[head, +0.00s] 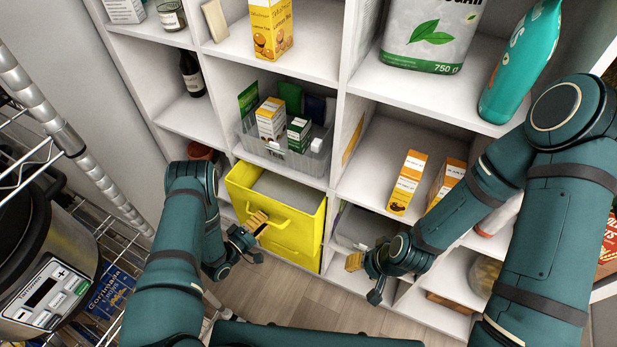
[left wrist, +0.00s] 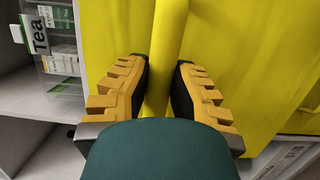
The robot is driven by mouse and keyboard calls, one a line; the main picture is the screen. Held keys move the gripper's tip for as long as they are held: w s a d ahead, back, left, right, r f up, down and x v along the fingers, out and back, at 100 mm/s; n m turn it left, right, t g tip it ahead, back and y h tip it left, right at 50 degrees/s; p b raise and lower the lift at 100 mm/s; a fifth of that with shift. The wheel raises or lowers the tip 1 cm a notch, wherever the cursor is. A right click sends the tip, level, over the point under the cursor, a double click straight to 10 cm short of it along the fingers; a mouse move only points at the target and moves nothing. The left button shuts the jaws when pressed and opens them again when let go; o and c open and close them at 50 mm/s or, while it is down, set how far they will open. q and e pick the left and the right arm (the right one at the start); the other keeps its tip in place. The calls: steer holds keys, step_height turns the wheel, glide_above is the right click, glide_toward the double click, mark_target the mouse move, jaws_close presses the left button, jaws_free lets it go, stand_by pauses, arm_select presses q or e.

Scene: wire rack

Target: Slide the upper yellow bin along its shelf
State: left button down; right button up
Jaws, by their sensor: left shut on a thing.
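The upper yellow bin (head: 297,204) stands in a low compartment of the white shelf unit, its front sticking out past the shelf edge and its open top showing. A second yellow bin front (head: 290,245) shows right below it. My left gripper (head: 257,222) is at the bin's front handle. In the left wrist view its two yellow-padded fingers (left wrist: 160,88) stand on either side of the yellow handle bar (left wrist: 167,40), shut on it. My right gripper (head: 364,262) hangs in front of a grey bin to the right, apart from the yellow bins; its finger gap is unclear.
A clear tea bin (head: 316,160) with boxes sits on the shelf above. A translucent grey bin (head: 357,228) stands right of the yellow bins. A wire rack (head: 105,225) with a cooker (head: 50,275) is at left. Wood floor (head: 270,295) is open below.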

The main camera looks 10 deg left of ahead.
arm_select(q)
steer(key=shift+s+a, duration=0.1)
steer(key=shift+s, duration=0.25)
